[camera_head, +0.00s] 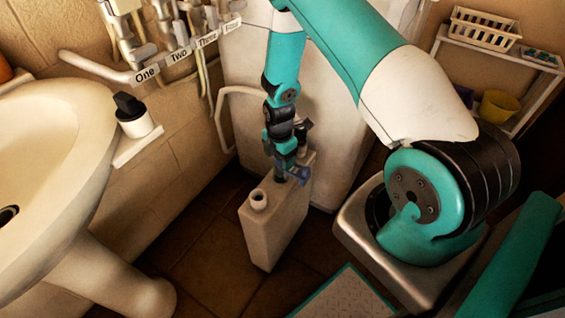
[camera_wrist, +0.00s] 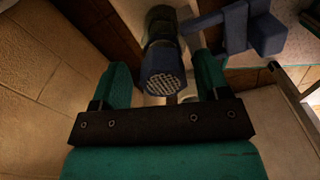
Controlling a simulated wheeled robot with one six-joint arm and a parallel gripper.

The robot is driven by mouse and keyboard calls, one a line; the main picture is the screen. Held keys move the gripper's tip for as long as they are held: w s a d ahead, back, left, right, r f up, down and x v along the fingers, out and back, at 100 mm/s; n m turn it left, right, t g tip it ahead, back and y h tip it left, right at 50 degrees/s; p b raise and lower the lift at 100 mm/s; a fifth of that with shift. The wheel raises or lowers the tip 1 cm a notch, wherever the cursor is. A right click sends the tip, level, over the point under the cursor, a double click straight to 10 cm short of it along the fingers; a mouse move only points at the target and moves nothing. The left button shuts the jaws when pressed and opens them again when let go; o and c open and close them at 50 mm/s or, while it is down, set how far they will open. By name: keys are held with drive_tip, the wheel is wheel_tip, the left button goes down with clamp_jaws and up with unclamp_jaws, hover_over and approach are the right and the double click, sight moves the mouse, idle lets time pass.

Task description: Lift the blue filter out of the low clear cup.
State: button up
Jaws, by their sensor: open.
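In the wrist view a dark blue cylinder with a pale mesh end, which looks like the blue filter (camera_wrist: 160,62), lies between the two teal fingers of my gripper (camera_wrist: 163,66). A gap shows on each side of it. The fingers are apart. A dark, rounded see-through piece behind it may be the clear cup (camera_wrist: 160,18); I cannot tell how deep the filter sits in it. In the head view my gripper (camera_head: 288,172) points down above a beige canister. The filter and the low cup cannot be made out clearly there.
A blue bracket-like part (camera_wrist: 264,36) stands close on the right in the wrist view. The beige canister (camera_head: 272,222) stands on the tiled floor before a white tank (camera_head: 247,62). A washbasin (camera_head: 60,135) is at left, a shelf with a basket (camera_head: 484,30) at right.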

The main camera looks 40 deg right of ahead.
drive_tip(key=shift+c, duration=0.2)
drive_tip(key=c, duration=1)
